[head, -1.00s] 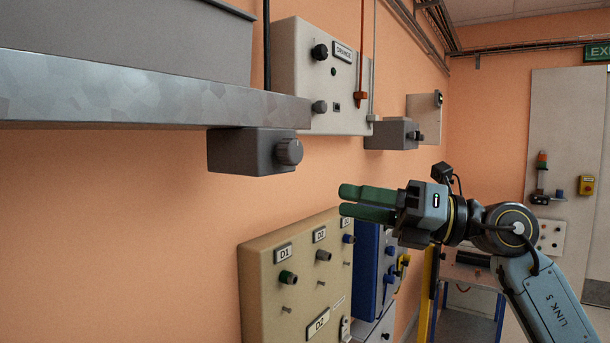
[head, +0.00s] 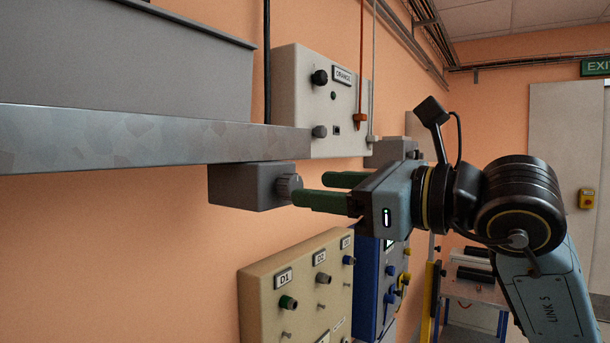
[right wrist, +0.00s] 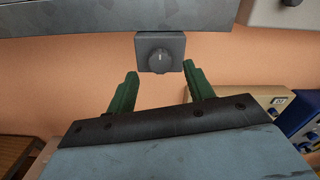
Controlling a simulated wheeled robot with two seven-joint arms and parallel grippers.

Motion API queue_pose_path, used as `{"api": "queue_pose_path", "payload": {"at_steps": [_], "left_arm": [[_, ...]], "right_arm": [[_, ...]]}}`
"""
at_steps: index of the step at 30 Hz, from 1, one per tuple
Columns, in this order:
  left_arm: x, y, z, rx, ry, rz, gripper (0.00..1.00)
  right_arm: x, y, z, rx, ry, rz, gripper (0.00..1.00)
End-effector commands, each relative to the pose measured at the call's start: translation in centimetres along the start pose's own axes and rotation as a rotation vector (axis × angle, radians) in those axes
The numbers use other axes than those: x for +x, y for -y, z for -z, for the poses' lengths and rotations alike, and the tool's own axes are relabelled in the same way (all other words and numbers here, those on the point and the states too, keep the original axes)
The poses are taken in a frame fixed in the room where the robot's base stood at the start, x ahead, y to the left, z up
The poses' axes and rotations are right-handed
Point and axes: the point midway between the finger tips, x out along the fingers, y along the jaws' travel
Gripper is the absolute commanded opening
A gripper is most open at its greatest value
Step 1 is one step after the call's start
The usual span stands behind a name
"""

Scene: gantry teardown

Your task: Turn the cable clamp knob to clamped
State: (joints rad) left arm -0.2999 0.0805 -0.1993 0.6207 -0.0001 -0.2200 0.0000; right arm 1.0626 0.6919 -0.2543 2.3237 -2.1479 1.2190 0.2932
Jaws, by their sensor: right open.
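The cable clamp appears as a dark grey box (head: 240,187) under the metal shelf edge, with a round grey knob (head: 288,188) on its face. In the right wrist view the knob (right wrist: 160,60) faces me, with a light mark near its top. My right gripper (head: 310,190) is open, its green fingers pointing at the knob, with the tips close to it in the head view. In the right wrist view the gripper (right wrist: 160,73) has its fingertips to either side of the knob and slightly below it; I cannot tell whether they touch. My left gripper is out of view.
The metal shelf (head: 150,138) with a grey bin (head: 130,60) runs just above the box. A white ORANGE panel (head: 305,100) hangs behind. A beige panel (head: 262,300) with knobs and a blue panel (head: 367,290) stand below.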

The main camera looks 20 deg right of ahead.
Motion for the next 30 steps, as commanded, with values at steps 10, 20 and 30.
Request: {"api": "queue_pose_path", "payload": {"at_steps": [10, 20, 30], "left_arm": [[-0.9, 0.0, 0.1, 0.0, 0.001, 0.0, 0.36], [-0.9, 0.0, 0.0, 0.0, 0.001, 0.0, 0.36], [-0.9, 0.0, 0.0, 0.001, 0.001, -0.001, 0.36]], "right_arm": [[3.5, 0.0, 0.0, -0.001, 0.0, -0.001, 0.52], [3.6, 0.0, 0.1, -0.001, 0.0, -0.001, 0.46], [3.6, 0.0, 0.1, 0.0, -0.001, -0.001, 0.08]]}}
